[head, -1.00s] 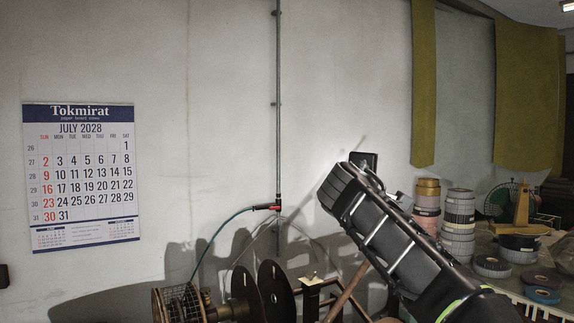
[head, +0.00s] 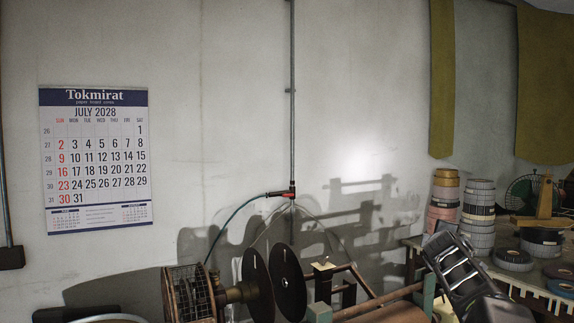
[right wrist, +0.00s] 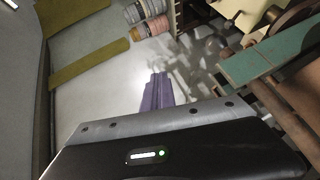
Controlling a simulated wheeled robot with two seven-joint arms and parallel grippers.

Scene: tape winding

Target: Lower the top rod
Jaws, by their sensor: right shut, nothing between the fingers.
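The winding machine stands at the bottom of the head view, with two dark discs (head: 287,283) at its left part. A thin brownish rod (head: 378,300) runs across its right part, above a thick brown roller; I cannot tell for certain whether it is the top rod. My right arm comes in at the lower right of the head view, close to the machine's green end post (head: 429,294). In the right wrist view my right gripper (right wrist: 158,90) shows purple fingers together, with nothing held, left of the machine's green bar (right wrist: 272,58). My left gripper is not in view.
A table with stacked tape rolls (head: 479,218) and a green fan (head: 523,193) stands at the right. A wall calendar (head: 96,160) hangs at the left. A pipe (head: 292,100) and blue hose run along the wall behind the machine.

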